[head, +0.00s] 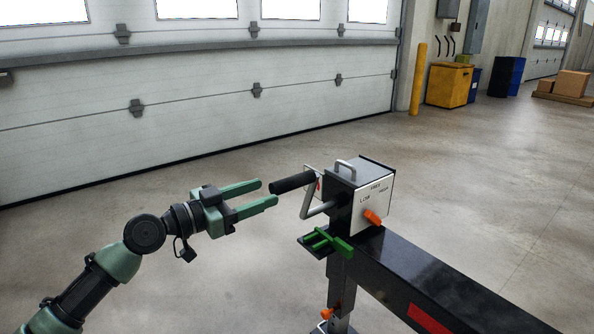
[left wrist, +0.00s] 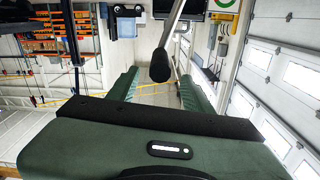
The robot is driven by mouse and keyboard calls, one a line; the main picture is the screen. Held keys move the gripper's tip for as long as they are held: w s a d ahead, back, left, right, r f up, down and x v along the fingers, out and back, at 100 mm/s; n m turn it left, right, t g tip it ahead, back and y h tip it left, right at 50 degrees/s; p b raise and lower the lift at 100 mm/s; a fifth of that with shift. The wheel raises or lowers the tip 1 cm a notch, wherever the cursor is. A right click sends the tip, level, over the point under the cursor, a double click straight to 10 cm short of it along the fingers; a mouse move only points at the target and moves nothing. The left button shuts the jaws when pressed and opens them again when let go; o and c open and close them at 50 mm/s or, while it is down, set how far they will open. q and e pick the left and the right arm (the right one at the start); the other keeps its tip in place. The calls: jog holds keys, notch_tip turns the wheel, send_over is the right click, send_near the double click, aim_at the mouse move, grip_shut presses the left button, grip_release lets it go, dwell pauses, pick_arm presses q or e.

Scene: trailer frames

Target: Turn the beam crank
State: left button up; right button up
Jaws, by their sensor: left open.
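The beam crank has a black grip (head: 292,182) on a bent grey metal arm (head: 318,209), joined to a white and black gearbox (head: 362,190) on the end of the dark beam. My left gripper (head: 269,192) is open and empty, its green fingers pointing at the grip with the tips just short of its free end. In the left wrist view the grip (left wrist: 160,66) appears end-on between the two open fingers (left wrist: 158,90). My right gripper is not in view.
The dark beam (head: 440,284) runs toward the lower right. A green piece (head: 325,240) sits below the gearbox, above a support leg (head: 340,290). A white sectional door (head: 200,110) stands behind. A yellow post (head: 418,80) and bin (head: 448,85) are farther back. Concrete floor around is clear.

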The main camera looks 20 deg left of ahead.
aim_at(290, 183)
pick_arm(q)
jog(key=p+x, duration=0.1)
jog(key=x, duration=0.6)
jog(key=shift+w+d, duration=0.25)
jog(key=shift+w, duration=0.1)
jog(key=shift+w+d, duration=0.3)
jog(key=shift+w, duration=0.05)
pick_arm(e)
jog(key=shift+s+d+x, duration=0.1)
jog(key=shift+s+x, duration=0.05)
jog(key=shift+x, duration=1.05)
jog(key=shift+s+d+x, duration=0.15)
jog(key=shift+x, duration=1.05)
pick_arm(q)
jog(key=shift+c, duration=0.2)
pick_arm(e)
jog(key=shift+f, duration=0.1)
pick_arm(q)
grip_shut()
